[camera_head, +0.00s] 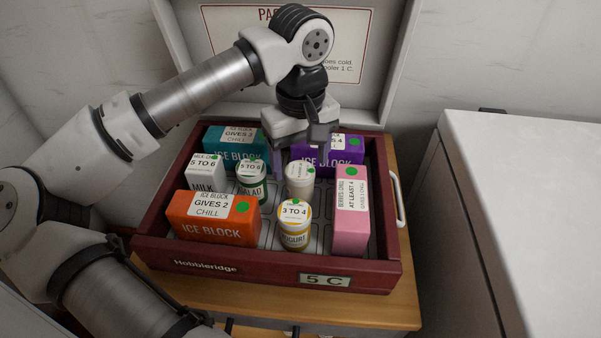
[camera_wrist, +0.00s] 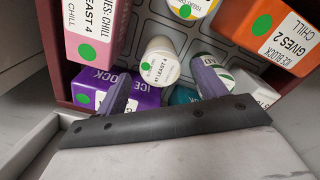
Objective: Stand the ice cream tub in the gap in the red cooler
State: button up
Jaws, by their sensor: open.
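The red cooler (camera_head: 260,271) is open on a wooden stand and holds boxes and tubs. A white round tub (camera_head: 300,184) stands in it, right of the middle; it also shows in the wrist view (camera_wrist: 160,62) with a label reading "at least 4". I take it for the ice cream tub, but its name is not legible. My gripper (camera_head: 297,146) is open, behind and above this tub. In the wrist view, the tub appears between my two fingers (camera_wrist: 160,88); I cannot tell whether they touch it. Bare cooler floor (camera_head: 269,232) shows between the orange block and the yogurt.
Around the tub stand the yogurt (camera_head: 294,235), pink berries carton (camera_head: 351,220), purple ice block (camera_head: 340,152), salad tub (camera_head: 250,181), milk (camera_head: 206,178), teal ice block (camera_head: 232,145) and orange ice block (camera_head: 212,218). The raised lid is behind; a white cabinet (camera_head: 530,150) is right.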

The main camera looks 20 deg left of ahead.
notch_tip(320, 180, up, 6)
jog(key=shift+r, duration=0.15)
dwell(1.4)
